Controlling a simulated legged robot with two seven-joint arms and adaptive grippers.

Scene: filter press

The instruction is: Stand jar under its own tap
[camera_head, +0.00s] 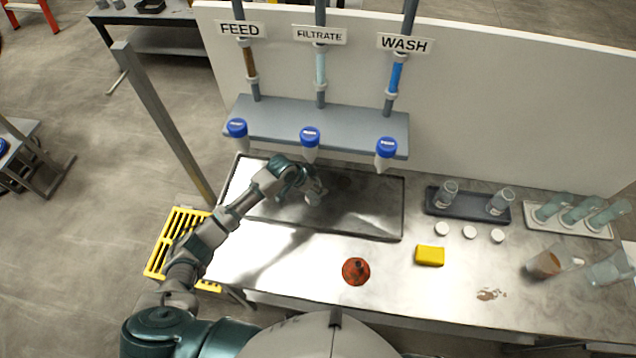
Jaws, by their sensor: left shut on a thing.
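My left gripper (309,186) is over the dark drip tray (378,230). It is shut on a small pale, clear jar (315,196), partly hidden by the gripper. The jar shows below the middle tap; I cannot tell whether its base touches the tray. Three blue-capped taps hang from the grey shelf: the feed tap (237,129) on the left, the filtrate tap (310,137) in the middle and the wash tap (386,148) on the right. Their signs read FEED (240,29), FILTRATE (319,36) and WASH (404,44). My right gripper is out of view.
Two clear jars (446,194) (499,201) stand in a dark tray, with white lids (469,232) in front. Several jars (581,211) lie in a pale rack.

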